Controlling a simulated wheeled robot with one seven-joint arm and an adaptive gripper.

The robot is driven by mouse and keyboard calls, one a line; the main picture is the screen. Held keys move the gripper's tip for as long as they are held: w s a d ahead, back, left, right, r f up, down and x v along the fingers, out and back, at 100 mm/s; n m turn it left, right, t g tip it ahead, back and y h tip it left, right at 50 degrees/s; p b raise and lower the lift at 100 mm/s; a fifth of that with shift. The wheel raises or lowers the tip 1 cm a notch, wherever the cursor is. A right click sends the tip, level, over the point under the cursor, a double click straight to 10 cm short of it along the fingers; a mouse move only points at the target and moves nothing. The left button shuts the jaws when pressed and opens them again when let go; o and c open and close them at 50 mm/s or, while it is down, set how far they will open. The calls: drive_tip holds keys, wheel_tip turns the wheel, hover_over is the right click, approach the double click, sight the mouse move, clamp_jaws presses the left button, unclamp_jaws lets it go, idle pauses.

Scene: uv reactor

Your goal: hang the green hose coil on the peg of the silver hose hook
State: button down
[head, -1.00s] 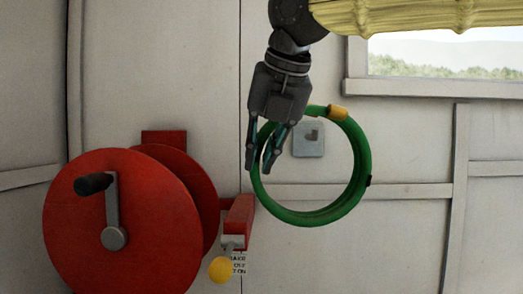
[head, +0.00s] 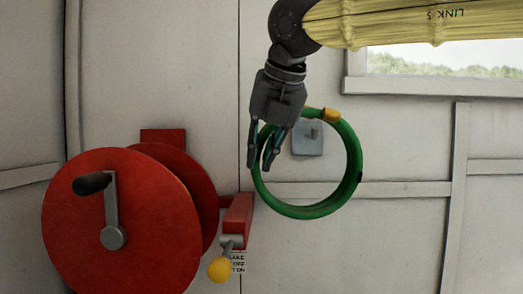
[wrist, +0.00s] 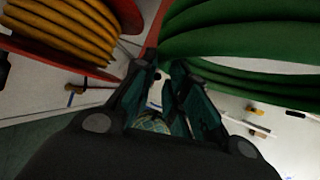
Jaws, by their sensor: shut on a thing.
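The green hose coil (head: 352,160) hangs upright as a ring from my gripper (head: 261,166), with a yellow band at its top right. My gripper points down and is shut on the coil's upper left side. The silver hose hook (head: 307,143) is a square plate with a short peg on the white wall. It shows through the coil's opening, near the top and just under the coil's upper rim. I cannot tell how far the coil is from the peg. In the wrist view the green coil (wrist: 240,40) fills the upper right, beside the fingers; the hook is not visible there.
A red reel (head: 125,225) with a crank stands at the left; its orange hose (wrist: 65,35) shows in the wrist view. A red arm (head: 238,215) with a yellow ball (head: 220,269) sits below my gripper. A window (head: 440,70) is at the upper right. The wall right of the coil is clear.

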drive_tip(key=w+f+p, duration=0.1)
drive_tip(key=w+f, duration=0.1)
drive_tip(key=w, duration=0.8)
drive_tip(key=shift+w+f+p, duration=0.2)
drive_tip(key=shift+w+p, duration=0.15)
idle(1.6)
drive_tip(key=shift+f, duration=0.1)
idle(0.5)
drive_tip(key=c, duration=1.3)
unclamp_jaws()
drive_tip(key=shift+w, duration=0.15)
drive_tip(key=shift+c, duration=0.2)
